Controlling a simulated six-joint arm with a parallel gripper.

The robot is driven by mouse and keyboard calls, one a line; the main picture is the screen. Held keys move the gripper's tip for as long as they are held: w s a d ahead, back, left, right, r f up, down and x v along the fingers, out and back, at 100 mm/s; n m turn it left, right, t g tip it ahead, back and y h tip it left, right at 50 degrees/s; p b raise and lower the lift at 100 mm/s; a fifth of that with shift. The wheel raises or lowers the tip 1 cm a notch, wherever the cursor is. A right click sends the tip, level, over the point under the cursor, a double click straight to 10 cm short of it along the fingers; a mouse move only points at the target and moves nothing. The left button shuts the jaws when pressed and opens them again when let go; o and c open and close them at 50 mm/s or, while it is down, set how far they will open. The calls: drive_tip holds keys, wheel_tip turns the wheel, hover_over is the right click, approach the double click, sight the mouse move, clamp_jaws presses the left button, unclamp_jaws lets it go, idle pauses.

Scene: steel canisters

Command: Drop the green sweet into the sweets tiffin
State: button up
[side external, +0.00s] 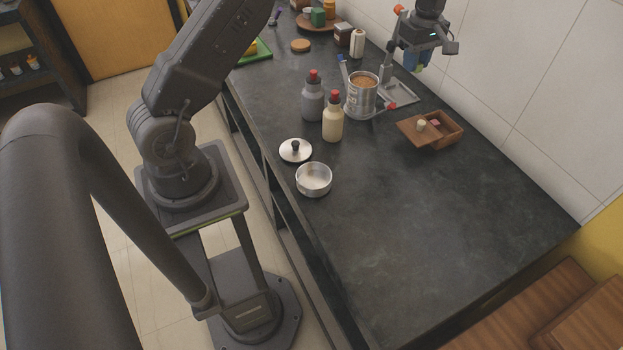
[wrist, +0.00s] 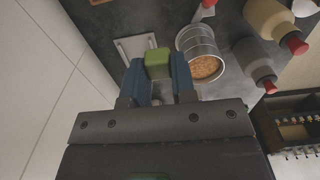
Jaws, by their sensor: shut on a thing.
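My gripper (side external: 413,64) is shut on the green sweet (wrist: 158,63), a small green block held between the blue fingers in the wrist view. In the side view the sweet (side external: 420,68) shows at the fingertips, above the back of the counter near the wall. A small open steel tin (side external: 314,188), likely the sweets tiffin, stands near the counter's front edge, well away from my gripper. A steel lid with a dark knob (side external: 295,151) lies beside it. The tin is not seen in the wrist view.
A tall steel canister (side external: 360,100) with brown contents stands left of my gripper, near a metal stand (side external: 402,93). A grey bottle (side external: 312,104) and a cream bottle (side external: 332,125) stand between. A wooden box (side external: 447,136) holds small sweets. The right counter is clear.

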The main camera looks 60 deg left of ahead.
drive_tip(key=s+d+r, duration=0.1)
drive_tip(key=s+d, duration=0.2)
drive_tip(key=s, duration=0.3)
drive_tip(key=s+d+r, duration=0.1)
drive_tip(key=s+d, duration=0.2)
drive_tip(key=s, duration=0.4)
hover_over(317, 186)
drive_tip(key=shift+f, duration=8.05)
drive_tip(key=o, duration=1)
drive_tip(key=shift+r, duration=0.1)
